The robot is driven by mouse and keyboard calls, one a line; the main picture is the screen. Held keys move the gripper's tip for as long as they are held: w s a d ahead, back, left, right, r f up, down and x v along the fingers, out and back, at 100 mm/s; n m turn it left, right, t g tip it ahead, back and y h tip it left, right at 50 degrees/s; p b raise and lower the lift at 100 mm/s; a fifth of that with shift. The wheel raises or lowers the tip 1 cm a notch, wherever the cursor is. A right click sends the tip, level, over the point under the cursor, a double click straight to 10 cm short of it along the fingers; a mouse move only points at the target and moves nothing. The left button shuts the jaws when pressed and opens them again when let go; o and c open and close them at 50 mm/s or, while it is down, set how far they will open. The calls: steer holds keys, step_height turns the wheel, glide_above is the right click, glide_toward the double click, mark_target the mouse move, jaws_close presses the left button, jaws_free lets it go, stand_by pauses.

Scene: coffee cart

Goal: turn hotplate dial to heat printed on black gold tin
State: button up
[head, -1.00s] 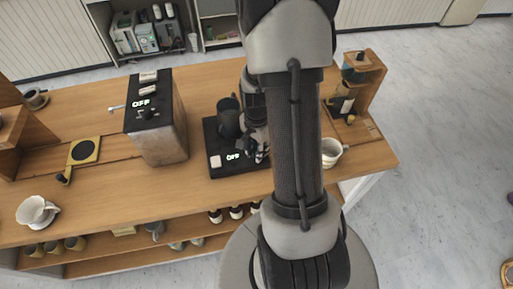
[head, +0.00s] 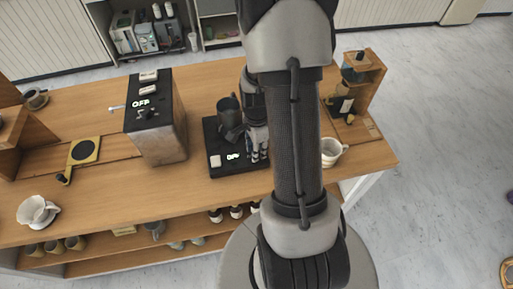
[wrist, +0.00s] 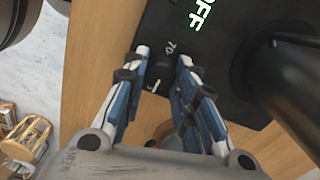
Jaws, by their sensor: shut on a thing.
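The black hotplate (head: 220,168) sits mid-counter with a dark pot (head: 228,108) on it. Its lit display reads OFF in the wrist view (wrist: 200,14). My gripper (head: 258,155) is at the hotplate's right front corner. In the wrist view my gripper (wrist: 162,58) points at the plate, its two fingers on either side of the small black dial (wrist: 158,73) and closed on it. A white "70" mark shows beside the dial; its pointer is too small to read. I cannot make out the black gold tin or its printed heat.
A tall machine (head: 165,125) with its own OFF display stands left of the hotplate. A white cup (head: 331,151) and a wooden stand (head: 365,75) are to the right. A white dripper (head: 37,211) is at the left front. The counter's front middle is clear.

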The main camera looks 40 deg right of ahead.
steer(key=o, duration=1.1)
steer(key=shift+c, duration=0.2)
step_height(320, 180, up, 12)
stand_by(0.4)
